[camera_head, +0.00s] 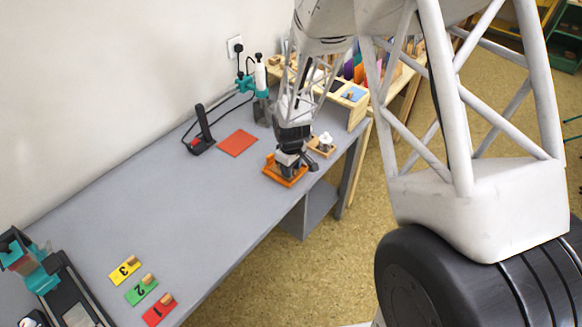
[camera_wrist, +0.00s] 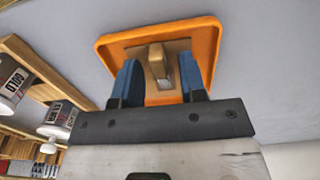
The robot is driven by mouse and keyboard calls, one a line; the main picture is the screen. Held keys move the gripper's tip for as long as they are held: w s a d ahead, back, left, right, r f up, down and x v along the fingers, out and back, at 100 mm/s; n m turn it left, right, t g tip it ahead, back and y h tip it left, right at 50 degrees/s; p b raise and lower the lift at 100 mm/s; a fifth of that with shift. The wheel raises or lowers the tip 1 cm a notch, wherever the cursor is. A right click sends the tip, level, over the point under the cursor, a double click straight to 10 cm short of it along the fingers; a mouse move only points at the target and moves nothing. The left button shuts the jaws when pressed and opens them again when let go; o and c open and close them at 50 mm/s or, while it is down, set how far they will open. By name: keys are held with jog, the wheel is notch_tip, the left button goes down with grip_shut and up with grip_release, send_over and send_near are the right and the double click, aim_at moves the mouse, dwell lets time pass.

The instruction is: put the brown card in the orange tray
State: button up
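The orange tray (camera_head: 271,173) stands near the far right end of the grey desk, below my gripper, and fills the upper middle of the wrist view (camera_wrist: 207,35). The brown card (camera_wrist: 178,47) lies inside the tray, with a small upright wooden block (camera_wrist: 157,62) on it. My gripper (camera_wrist: 160,78) is over the tray, its two blue fingers on either side of the block with a gap to each. It looks open and empty. In the head view my arm hides the card and much of the tray.
A wooden holder with a white-topped item (camera_head: 325,142) stands close right of the tray. A red mat (camera_head: 237,143) and a black upright device (camera_head: 203,135) lie to the left. Yellow (camera_head: 122,271), green (camera_head: 139,293) and red (camera_head: 158,312) numbered cards lie near the front. The desk's middle is clear.

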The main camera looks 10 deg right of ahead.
jog(key=shift+r, duration=0.2)
notch_tip(320, 180, up, 12)
dwell(0.9)
dwell(0.6)
jog(key=s+d+r+m, duration=0.2)
jog(key=s+d+r, duration=0.1)
jog(key=s+r, duration=0.55)
jog(key=s+d+r+m+t, duration=0.1)
jog(key=s+r, duration=0.3)
jog(key=s, duration=0.4)
jog(key=s+d+r+m, duration=0.3)
jog(key=s+r, duration=0.2)
jog(key=s, duration=0.3)
jog(key=s+d+r+m+t, duration=0.1)
jog(key=s+d+r+m, duration=0.2)
jog(key=s+r, duration=0.2)
jog(key=s, duration=0.3)
jog(key=shift+s+r+t, duration=0.15)
jog(key=shift+s+t, duration=0.15)
jog(key=shift+s, duration=0.05)
